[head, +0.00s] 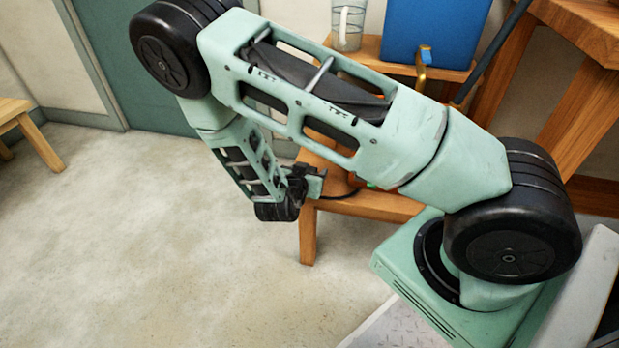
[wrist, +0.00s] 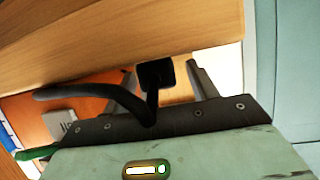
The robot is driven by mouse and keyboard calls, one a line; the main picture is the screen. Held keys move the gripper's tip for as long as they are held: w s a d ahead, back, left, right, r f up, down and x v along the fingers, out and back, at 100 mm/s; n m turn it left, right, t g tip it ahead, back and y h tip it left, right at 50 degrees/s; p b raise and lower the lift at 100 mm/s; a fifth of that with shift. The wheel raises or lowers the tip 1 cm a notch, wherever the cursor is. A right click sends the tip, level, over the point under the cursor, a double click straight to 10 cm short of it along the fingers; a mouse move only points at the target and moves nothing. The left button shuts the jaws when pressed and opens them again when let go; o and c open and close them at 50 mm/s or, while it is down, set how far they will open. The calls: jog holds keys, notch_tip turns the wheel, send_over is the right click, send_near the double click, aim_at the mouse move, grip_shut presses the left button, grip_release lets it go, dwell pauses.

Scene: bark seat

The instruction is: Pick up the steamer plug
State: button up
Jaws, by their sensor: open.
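In the wrist view, a small black block (wrist: 155,74), which looks like the steamer plug, stands just beyond the dark front bar of my gripper. A thick black cord (wrist: 85,91) curves in from the left and up to it. Whether a finger touches the block is unclear. In the head view, my gripper (head: 309,182) is at the left end of a low wooden bench, and the black cord (head: 338,196) runs to it. The plug is not distinct there.
The wooden bench (head: 375,207) lies close beside my gripper, partly hidden by my arm. A blue panel (head: 432,32) and a clear jug (head: 348,25) stand behind. In the wrist view, an orange surface (wrist: 75,106) bears a pale box (wrist: 60,124).

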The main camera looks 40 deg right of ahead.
jog(key=shift+d, duration=0.1)
jog(key=shift+c, duration=0.4)
jog(key=c, duration=0.9)
jog(key=shift+c, duration=0.2)
